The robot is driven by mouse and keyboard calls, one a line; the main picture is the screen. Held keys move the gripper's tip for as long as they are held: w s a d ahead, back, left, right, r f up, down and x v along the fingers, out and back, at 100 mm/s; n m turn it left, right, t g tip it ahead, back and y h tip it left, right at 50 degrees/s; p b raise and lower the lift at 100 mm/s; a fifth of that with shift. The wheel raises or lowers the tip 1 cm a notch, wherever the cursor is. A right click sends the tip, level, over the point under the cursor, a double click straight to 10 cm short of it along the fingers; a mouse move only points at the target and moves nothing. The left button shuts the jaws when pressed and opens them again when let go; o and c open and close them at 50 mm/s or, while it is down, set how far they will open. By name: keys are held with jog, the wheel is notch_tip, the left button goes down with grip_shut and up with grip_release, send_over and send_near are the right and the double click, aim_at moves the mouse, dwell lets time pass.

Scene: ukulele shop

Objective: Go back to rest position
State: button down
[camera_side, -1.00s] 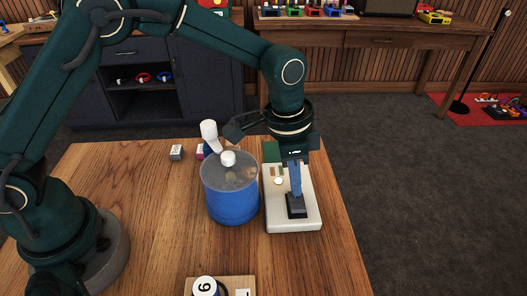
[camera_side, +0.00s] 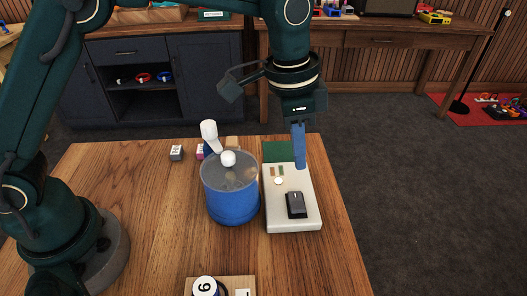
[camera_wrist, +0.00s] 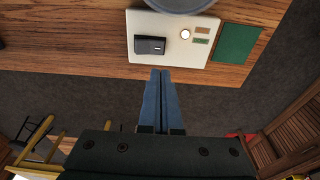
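My gripper (camera_side: 300,165) points down above the white board (camera_side: 308,222), near its back right edge in the side view. Its blue fingers (camera_wrist: 160,75) lie together with nothing seen between them. The small black box (camera_side: 296,205) sits on the front part of the white board, apart from the fingers.
A blue drum (camera_side: 231,205) with a greyish top stands left of the board, with a white round-ended piece (camera_side: 209,131) by it. A green pad (camera_side: 277,151) lies behind. Small blocks (camera_side: 176,152) sit at the back left. Open table lies at the front right.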

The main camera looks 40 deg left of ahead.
jog(key=s+a+r+n+t, duration=0.4)
jog(key=s+a+r, duration=0.2)
jog(key=a+r, duration=0.45)
jog(key=s+a+f+n, duration=0.2)
jog(key=s, duration=0.3)
jog(key=s+a+f+n+y, duration=0.1)
jog(key=s+a+f+n, duration=0.1)
jog(key=s, duration=0.3)
jog(key=shift+s+a+f+n, duration=0.15)
jog(key=shift+s+f+n, duration=0.3)
jog(key=shift+f, duration=0.35)
jog(key=shift+w, duration=0.1)
